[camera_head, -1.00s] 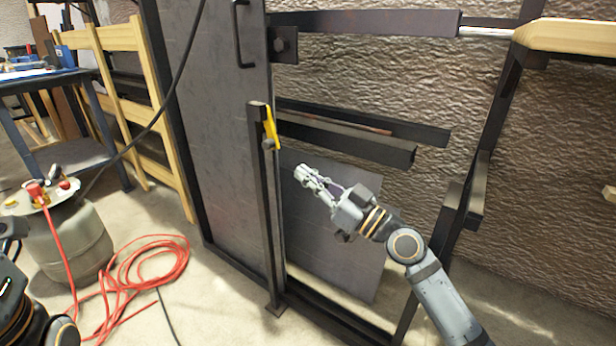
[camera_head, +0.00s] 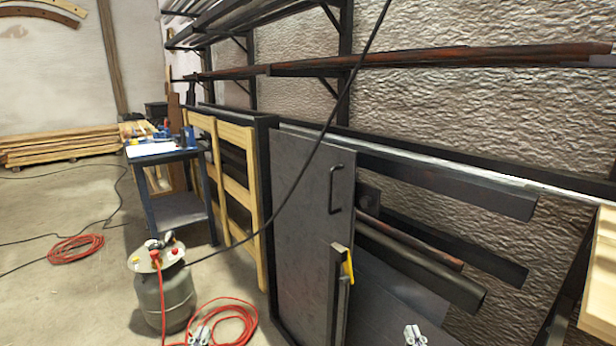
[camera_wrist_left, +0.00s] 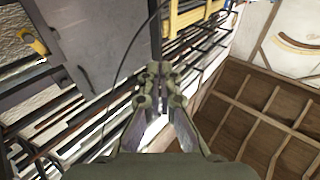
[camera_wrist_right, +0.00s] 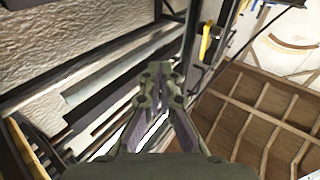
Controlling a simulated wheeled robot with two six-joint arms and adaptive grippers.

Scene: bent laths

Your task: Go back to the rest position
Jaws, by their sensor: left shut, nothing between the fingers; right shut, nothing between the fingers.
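My left gripper (camera_head: 200,335) shows only its tip at the bottom edge of the head view, in front of the red hose. In the left wrist view the left gripper (camera_wrist_left: 158,75) has its fingertips together with nothing between them. My right gripper (camera_head: 414,335) shows its tip at the bottom edge of the head view, right of the grey door. In the right wrist view the right gripper (camera_wrist_right: 157,75) is also shut and empty. Both wrist views look upward past the fingers toward the wooden ceiling. Most of both arms is out of the head view.
A metal rack with a grey door (camera_head: 300,200) stands along the rough wall. A gas cylinder (camera_head: 165,295) with a red hose (camera_head: 240,312) stands at the lower left. A blue work table (camera_head: 178,190) is behind it. The floor (camera_head: 60,290) at left is mostly clear.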

